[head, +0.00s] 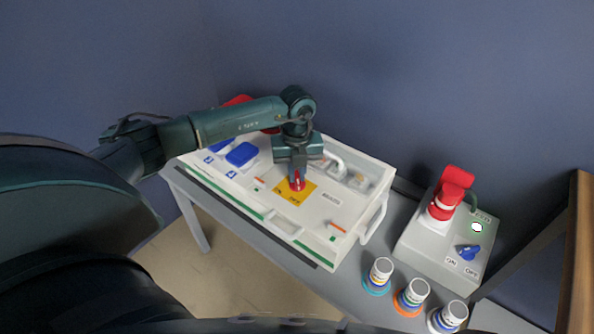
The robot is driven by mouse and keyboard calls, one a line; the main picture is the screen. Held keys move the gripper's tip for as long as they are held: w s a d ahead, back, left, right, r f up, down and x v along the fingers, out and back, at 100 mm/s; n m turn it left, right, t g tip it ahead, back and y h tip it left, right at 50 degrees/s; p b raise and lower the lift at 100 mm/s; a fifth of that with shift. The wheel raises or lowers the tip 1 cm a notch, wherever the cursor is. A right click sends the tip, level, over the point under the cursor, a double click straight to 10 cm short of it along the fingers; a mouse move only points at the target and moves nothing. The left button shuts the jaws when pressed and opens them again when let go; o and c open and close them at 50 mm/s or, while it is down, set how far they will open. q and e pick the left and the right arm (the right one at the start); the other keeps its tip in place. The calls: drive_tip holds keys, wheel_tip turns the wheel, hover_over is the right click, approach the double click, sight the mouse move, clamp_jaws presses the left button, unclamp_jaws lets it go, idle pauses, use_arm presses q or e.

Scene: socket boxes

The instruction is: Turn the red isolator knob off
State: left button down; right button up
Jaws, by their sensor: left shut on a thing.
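The red isolator knob (296,183) stands on a yellow plate (303,196) on top of the white socket box (345,192). My left gripper (297,174) points down from above and is shut on the red knob. The fingers cover the knob's upper part, so its exact angle is hard to tell. My right gripper is not in view.
Blue socket covers (241,154) lie left of the gripper on the white box. A grey box (445,245) with a red plug (451,193) and a blue switch (468,252) stands at right. Several white cylinders with coloured bases (412,295) stand at the table's front right.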

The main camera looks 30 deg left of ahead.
sight(297, 176)
use_arm(q)
drive_tip(key=c, duration=1.5)
unclamp_jaws()
drive_tip(key=shift+o, duration=0.2)
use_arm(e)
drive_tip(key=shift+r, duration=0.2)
use_arm(q)
wheel_tip(297, 176, up, 13)
drive_tip(key=p, duration=0.1)
drive_tip(key=shift+r, duration=0.15)
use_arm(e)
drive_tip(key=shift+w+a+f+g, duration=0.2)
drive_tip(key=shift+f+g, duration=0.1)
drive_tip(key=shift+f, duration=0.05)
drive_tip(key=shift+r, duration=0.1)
